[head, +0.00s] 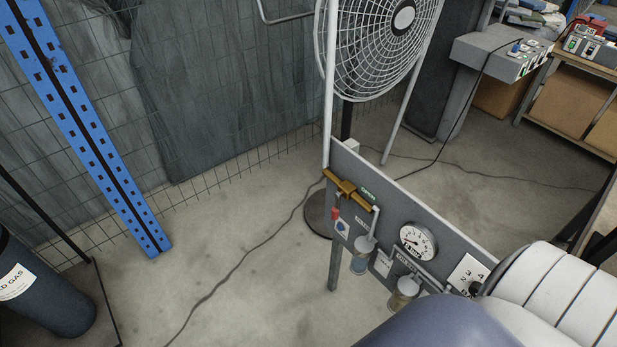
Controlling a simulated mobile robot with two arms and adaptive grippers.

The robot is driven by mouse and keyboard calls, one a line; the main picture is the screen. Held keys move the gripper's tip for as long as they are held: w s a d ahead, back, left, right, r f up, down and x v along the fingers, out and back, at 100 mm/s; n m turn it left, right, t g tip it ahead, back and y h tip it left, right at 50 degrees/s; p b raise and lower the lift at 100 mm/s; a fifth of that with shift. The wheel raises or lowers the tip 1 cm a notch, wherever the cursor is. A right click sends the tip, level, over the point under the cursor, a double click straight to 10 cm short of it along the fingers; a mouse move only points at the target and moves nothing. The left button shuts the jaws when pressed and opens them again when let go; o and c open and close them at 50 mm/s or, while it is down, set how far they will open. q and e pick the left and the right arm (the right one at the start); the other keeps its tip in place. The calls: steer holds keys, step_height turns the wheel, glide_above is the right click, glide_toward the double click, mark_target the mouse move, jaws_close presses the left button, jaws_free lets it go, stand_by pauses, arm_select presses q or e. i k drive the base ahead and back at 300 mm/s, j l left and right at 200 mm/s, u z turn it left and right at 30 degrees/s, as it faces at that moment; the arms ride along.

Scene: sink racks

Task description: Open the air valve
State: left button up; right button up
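The air valve (346,189) is a brass-coloured body with a bar-like handle. It sits at the upper left end of a grey panel (392,208) that stands on legs, right of the middle of the head view. A green "OPEN" label (368,193) is beside the handle. The handle lies slanted, from upper left to lower right, with its lower right end just below the label. Neither of my grippers shows, and nothing is touching the valve.
The panel also carries a round gauge (418,242), a red knob (335,213) and filter bowls (362,256). A large fan (385,45) stands behind it. White and blue-grey rounded parts, probably mine, cover the panel's lower right. Floor left of the panel is clear except for a cable.

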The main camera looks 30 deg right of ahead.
mark_target(335, 210)
steer(key=i, duration=1.85)
steer(key=i+z, duration=0.25)
steer(key=i, duration=0.2)
steer(key=i+j+z, duration=0.25)
steer(key=i, duration=0.15)
steer(key=i+j+z, duration=0.25)
steer(key=i, duration=0.2)
steer(key=z, duration=2.05)
steer(key=i+l, duration=0.05)
